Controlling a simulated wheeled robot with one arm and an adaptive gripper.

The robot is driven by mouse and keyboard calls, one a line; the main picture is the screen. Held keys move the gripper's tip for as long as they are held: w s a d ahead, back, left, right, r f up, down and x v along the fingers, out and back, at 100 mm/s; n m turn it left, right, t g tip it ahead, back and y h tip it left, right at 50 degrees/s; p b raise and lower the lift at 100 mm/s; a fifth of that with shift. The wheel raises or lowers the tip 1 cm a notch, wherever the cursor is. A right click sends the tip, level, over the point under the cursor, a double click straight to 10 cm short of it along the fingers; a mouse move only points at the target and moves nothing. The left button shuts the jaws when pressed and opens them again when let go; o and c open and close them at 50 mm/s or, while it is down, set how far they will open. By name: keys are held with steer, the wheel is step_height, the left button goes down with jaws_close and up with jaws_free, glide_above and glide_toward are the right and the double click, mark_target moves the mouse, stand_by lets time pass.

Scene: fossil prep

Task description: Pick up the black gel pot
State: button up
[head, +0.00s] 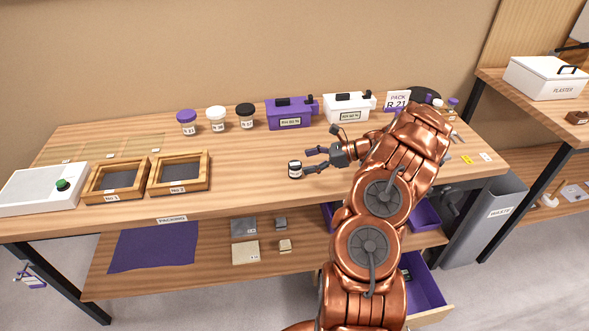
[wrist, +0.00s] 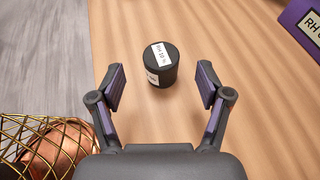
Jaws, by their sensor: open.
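The black gel pot (head: 295,170) stands upright on the wooden table, near its front edge. It is a small dark cylinder with white labels, and it also shows in the wrist view (wrist: 161,66). My gripper (head: 313,160) is open and low over the table, just right of the pot in the head view. In the wrist view the open fingers (wrist: 161,84) stand apart, with the pot between and slightly beyond their tips. Nothing is held.
Several lidded jars (head: 216,120) stand behind, beside a purple box (head: 291,113) and a white box (head: 349,106). Two wooden-framed trays (head: 207,187) and a white device (head: 43,190) lie to the left. The table around the pot is clear; its front edge is near.

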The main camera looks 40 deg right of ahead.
mark_target(296, 164)
steer(key=shift+p+x, duration=1)
steer(key=shift+x, duration=1.65)
steer(key=shift+w+d+f, duration=0.1)
steer(key=shift+c, duration=0.2)
steer(key=c, duration=1.2)
